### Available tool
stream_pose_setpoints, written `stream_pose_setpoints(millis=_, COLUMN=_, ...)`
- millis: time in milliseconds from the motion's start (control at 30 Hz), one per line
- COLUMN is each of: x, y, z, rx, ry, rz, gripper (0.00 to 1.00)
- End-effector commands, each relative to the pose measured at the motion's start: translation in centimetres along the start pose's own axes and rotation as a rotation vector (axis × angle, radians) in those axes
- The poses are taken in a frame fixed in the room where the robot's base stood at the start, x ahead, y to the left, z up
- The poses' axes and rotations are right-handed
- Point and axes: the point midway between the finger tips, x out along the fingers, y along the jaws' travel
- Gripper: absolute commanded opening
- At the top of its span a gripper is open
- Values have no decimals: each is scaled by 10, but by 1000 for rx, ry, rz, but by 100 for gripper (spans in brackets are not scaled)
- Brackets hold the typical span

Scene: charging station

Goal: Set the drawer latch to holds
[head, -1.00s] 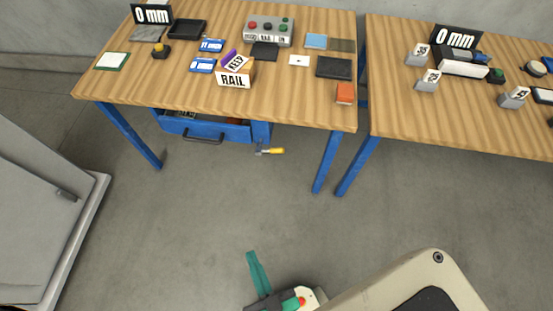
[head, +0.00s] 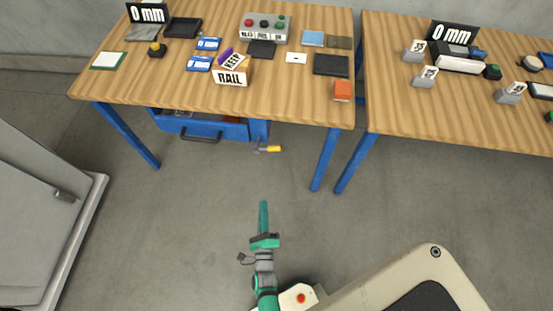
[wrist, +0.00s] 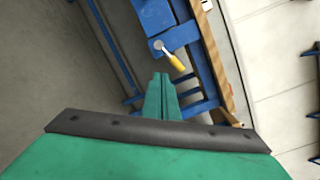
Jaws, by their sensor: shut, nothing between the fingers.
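The drawer latch (head: 268,149) is a small lever with a yellow handle and a grey metal pivot, on the front of the blue drawer unit under the left table. Its handle points to the right in the head view. In the wrist view the latch (wrist: 176,61) is ahead of the fingertips, its yellow handle slanting down and right. The blue drawer (head: 205,130) with a dark handle is left of the latch and is partly open, with things inside. My green gripper (head: 263,204) is shut and empty, well short of the latch, over open floor. It also shows in the wrist view (wrist: 160,78).
The left wooden table (head: 290,100) carries a RAIL box (head: 231,77), a button box (head: 265,27) and other small items. A grey cabinet (head: 45,210) is at the left. The floor before the drawer is clear.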

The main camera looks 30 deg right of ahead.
Motion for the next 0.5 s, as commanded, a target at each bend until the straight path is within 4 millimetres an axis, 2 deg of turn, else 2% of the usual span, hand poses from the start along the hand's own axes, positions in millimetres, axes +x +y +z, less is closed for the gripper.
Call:
stream_pose_setpoints(millis=33, x=16, y=2, z=-8, rx=81, ry=14, rz=-22, gripper=0)
stream_pose_setpoints(millis=200, x=57, y=4, z=-34, rx=355, ry=44, rz=-91, gripper=0)
stream_pose_setpoints(millis=333, x=79, y=2, z=-50, rx=507, ry=54, rz=-133, gripper=0)
stream_pose_setpoints(millis=500, x=94, y=-1, z=-62, rx=612, ry=60, rz=-164, gripper=0)
